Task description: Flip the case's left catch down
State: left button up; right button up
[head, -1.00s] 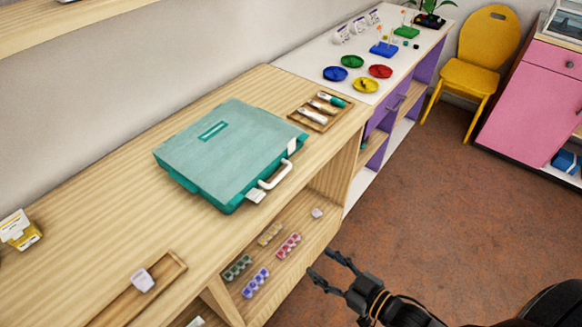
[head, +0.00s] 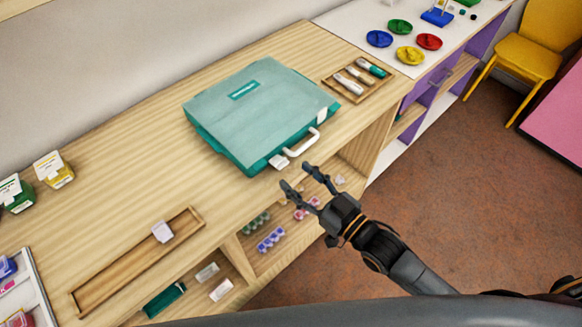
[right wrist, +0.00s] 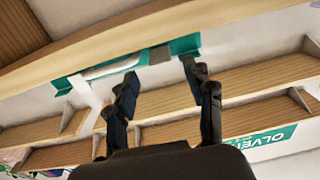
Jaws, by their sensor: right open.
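The closed teal case (head: 250,105) lies flat on the wooden worktop, its white handle (head: 302,145) toward the front edge. The left catch (head: 279,161) is a small pale tab on the front side, just left of the handle; I cannot tell its exact angle. The right catch (head: 322,115) sits beyond the handle. My right gripper (head: 300,177) is open and empty, just in front of the case near the left catch, apart from it. In the right wrist view a grey catch (right wrist: 160,54) shows between and beyond the open fingertips (right wrist: 159,72).
A wooden tray with markers (head: 355,80) lies right of the case. A long wooden tray (head: 105,275) lies at the front left. Shelves with small bead strips (head: 270,239) are below the worktop edge.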

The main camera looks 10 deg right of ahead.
aim_at(283, 165)
jog(key=shift+x, duration=1.65)
grip_shut()
jog(key=shift+f+t+y+b, duration=0.3)
jog(key=shift+f+b, duration=0.25)
jog(key=shift+b, duration=1)
jog(key=shift+r, duration=0.15)
grip_release()
